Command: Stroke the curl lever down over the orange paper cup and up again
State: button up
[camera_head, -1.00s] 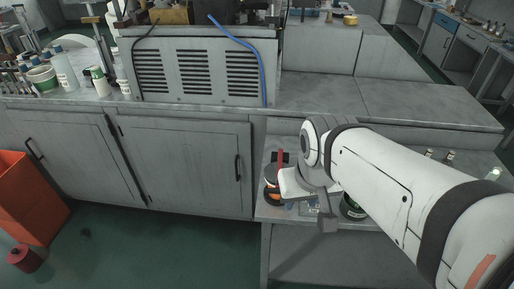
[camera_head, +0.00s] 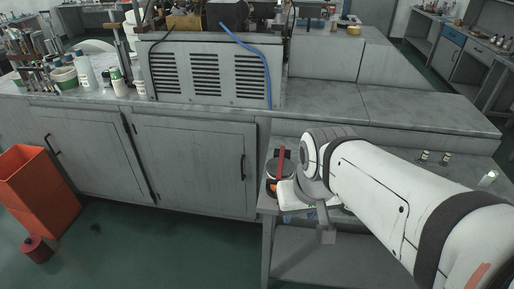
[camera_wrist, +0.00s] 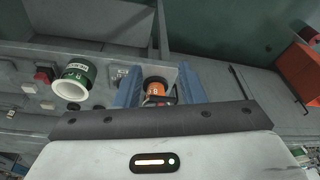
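The orange paper cup (camera_wrist: 155,88) shows in the wrist view between the two blue fingers of my gripper (camera_wrist: 160,84), with a dark round part at its top. The fingers are apart, with a gap around the cup. In the head view, a red lever (camera_head: 281,160) stands upright beside a dark round part (camera_head: 277,172) of the forming device. A bit of the orange cup (camera_head: 272,187) shows below it, left of my wrist. I cannot tell whether either finger touches the lever.
A green and white cup (camera_wrist: 75,80) stands left of my gripper in the wrist view, near small buttons and a red block (camera_wrist: 44,75). A grey vented cabinet (camera_head: 208,75) stands on the counter behind. An orange bin (camera_head: 35,190) is on the floor at left.

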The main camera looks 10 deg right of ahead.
notch_tip(320, 180, down, 7)
jog(key=w+a+m+g+y+b, duration=0.1)
jog(key=w+m+g+y+b, duration=0.1)
jog(key=m+y+b, duration=0.25)
jog(key=m+t+y+b, duration=0.8)
jog(key=m+b, duration=0.1)
jog(key=m, duration=0.1)
send_near(275, 182)
jog(key=w+a+f, duration=0.1)
jog(key=w+a, duration=0.1)
jog(key=shift+n+h, duration=0.25)
jog(key=x, duration=0.7)
jog(key=shift+w+a, duration=0.1)
jog(key=shift+a, duration=0.05)
jog(key=shift+c, duration=0.3)
